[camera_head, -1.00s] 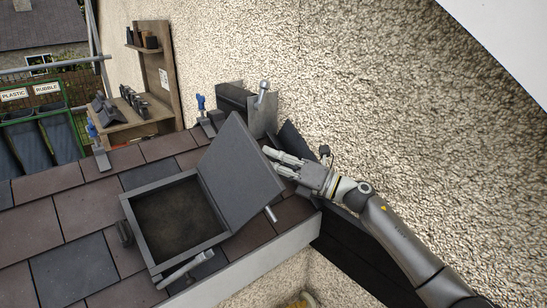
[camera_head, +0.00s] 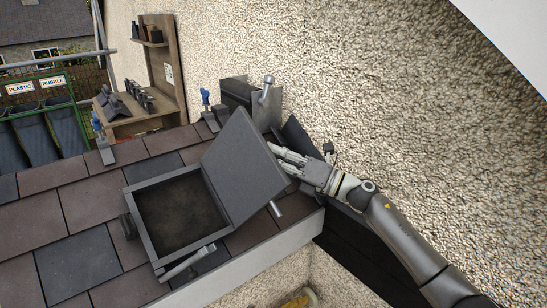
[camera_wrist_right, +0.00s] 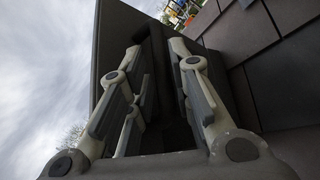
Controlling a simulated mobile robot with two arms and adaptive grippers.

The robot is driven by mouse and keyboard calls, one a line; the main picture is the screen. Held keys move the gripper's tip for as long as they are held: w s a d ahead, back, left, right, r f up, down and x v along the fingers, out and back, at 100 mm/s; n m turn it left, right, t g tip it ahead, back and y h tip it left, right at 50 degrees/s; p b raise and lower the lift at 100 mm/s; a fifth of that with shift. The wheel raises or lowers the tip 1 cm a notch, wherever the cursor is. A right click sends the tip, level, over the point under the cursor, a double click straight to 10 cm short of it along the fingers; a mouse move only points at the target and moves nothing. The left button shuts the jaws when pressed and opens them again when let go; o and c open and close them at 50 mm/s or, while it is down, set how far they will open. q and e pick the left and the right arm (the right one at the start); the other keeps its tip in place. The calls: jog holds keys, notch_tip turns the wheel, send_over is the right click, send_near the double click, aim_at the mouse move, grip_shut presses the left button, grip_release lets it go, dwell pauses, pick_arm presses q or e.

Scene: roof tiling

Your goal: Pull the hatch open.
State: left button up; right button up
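The hatch is a dark grey square frame (camera_head: 143,228) set in the roof, with a dark brown opening. Its flat grey lid (camera_head: 243,165) stands raised, tilted back to the right, and the opening is uncovered. My right gripper (camera_head: 284,160) is at the lid's right edge, with its fingertips partly hidden behind the lid. In the right wrist view its two fingers (camera_wrist_right: 158,50) stand apart. A dark panel, apparently the lid (camera_wrist_right: 118,38), rises beside and behind them; a dark part shows between them, and I cannot tell whether they touch it. My left gripper is not in view.
A hammer-like tool (camera_head: 188,263) lies at the hatch's front edge. Blue-handled tools (camera_head: 206,99) and a metal-headed tool (camera_head: 266,88) stand behind. A wooden shelf (camera_head: 164,68) is at the back. The rough wall (camera_head: 400,110) bounds the right; the roof edge (camera_head: 250,262) is in front.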

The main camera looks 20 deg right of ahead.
jog(key=v, duration=1.1)
jog(key=shift+s+d, duration=0.25)
jog(key=shift+d, duration=0.05)
jog(key=shift+f, duration=0.15)
